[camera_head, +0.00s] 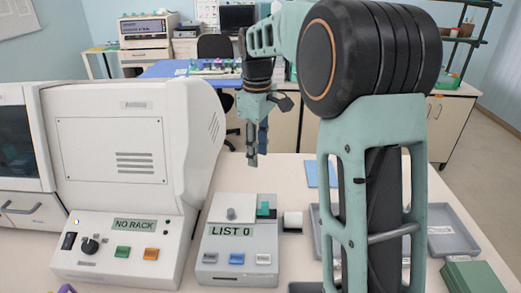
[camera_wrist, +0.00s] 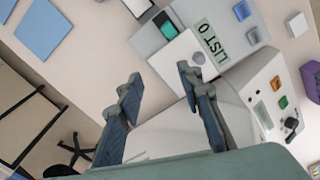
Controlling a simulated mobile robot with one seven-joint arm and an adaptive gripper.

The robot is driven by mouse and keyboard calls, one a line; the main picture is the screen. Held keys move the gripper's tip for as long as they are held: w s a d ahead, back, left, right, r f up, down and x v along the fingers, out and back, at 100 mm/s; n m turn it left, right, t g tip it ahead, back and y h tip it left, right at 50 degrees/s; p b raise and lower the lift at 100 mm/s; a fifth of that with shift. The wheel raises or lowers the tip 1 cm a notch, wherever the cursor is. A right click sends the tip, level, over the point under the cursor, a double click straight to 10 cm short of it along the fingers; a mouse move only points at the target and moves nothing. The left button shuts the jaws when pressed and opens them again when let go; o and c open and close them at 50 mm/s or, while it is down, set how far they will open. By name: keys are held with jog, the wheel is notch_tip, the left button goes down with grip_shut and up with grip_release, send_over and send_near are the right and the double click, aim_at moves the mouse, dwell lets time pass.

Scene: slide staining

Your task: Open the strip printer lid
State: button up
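The strip printer (camera_head: 238,262) is a small grey box with a green display reading "LIST 0". It stands on the bench and also shows at the upper middle of the wrist view (camera_wrist: 236,62). Its pale lid (camera_head: 231,222) lies flat on top and looks shut; a small round knob (camera_head: 231,213) stands on it. In the wrist view the lid (camera_wrist: 180,62) is partly hidden by the right finger. My gripper (camera_head: 252,160) points down, above and beyond the printer, apart from it. In the wrist view its fingers (camera_wrist: 158,78) are wide apart with nothing between them.
A large white machine (camera_head: 125,240) reading "NO RACK" stands close left of the printer. A white block (camera_head: 293,220) sits just right of it, and a teal piece (camera_head: 265,209) is on its top. Grey trays (camera_head: 450,232) and a blue mat (camera_head: 322,174) lie further right.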

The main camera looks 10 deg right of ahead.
jog(key=shift+s+d+r, duration=0.2)
jog(key=shift+s+r, duration=0.65)
jog(key=shift+s, duration=0.2)
jog(key=shift+w+f, duration=0.1)
jog(key=w+a+f, duration=0.2)
jog(key=w+f, duration=0.6)
jog(key=w, duration=0.2)
jog(key=shift+w+f, duration=0.3)
jog(key=shift+w, duration=0.05)
